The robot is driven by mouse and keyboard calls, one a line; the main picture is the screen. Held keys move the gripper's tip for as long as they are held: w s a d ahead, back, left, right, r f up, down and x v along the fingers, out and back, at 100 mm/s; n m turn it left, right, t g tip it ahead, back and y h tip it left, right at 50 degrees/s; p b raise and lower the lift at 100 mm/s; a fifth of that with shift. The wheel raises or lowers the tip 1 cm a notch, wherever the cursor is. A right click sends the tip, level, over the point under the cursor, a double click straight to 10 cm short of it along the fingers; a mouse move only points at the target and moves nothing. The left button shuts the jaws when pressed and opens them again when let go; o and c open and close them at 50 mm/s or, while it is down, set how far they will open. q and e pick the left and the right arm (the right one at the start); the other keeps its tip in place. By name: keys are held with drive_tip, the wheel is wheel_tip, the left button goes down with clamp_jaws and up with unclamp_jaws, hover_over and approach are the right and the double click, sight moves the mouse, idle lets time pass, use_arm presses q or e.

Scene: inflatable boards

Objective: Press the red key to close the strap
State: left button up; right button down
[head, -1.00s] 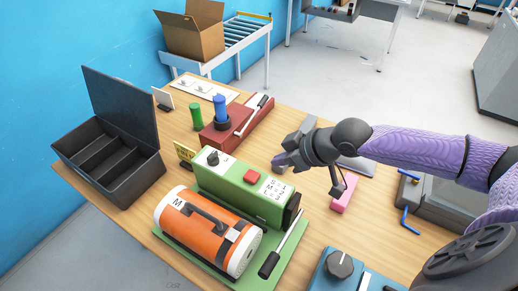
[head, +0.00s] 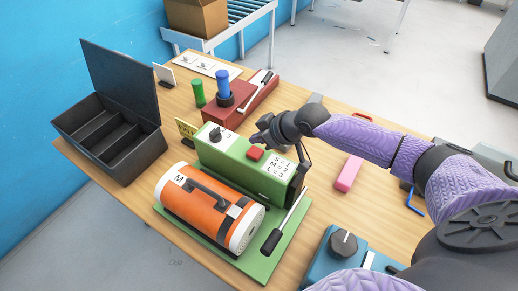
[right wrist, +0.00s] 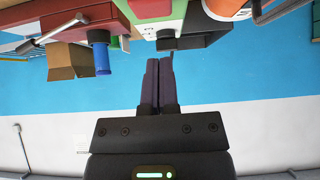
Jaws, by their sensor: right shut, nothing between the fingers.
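The red key (head: 255,154) sits on top of the green box (head: 228,160), between a black dial and a white label listing S, M and L with numbers. My right gripper (head: 258,140) is shut and empty, with its fingertips just above and behind the red key; I cannot tell if they touch. Its closed fingers also show in the right wrist view (right wrist: 158,82). An orange roll (head: 190,208) marked M lies in front of the green box, with a dark strap (head: 231,214) and handle on it. Whether the strap is closed is unclear. My left gripper is out of view.
A black-handled lever (head: 272,240) stands at the right of the green base. A dark red box (head: 232,110) with a blue cylinder is behind. An open black case (head: 110,135) is left. A pink block (head: 349,173) and blue dial unit (head: 338,250) lie right.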

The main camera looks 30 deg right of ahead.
sight(259, 157)
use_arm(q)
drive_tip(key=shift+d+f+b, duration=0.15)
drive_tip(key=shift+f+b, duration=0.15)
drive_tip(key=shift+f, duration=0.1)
use_arm(e)
drive_tip(key=shift+s+d+f, duration=0.1)
drive_tip(key=shift+f, duration=1.7)
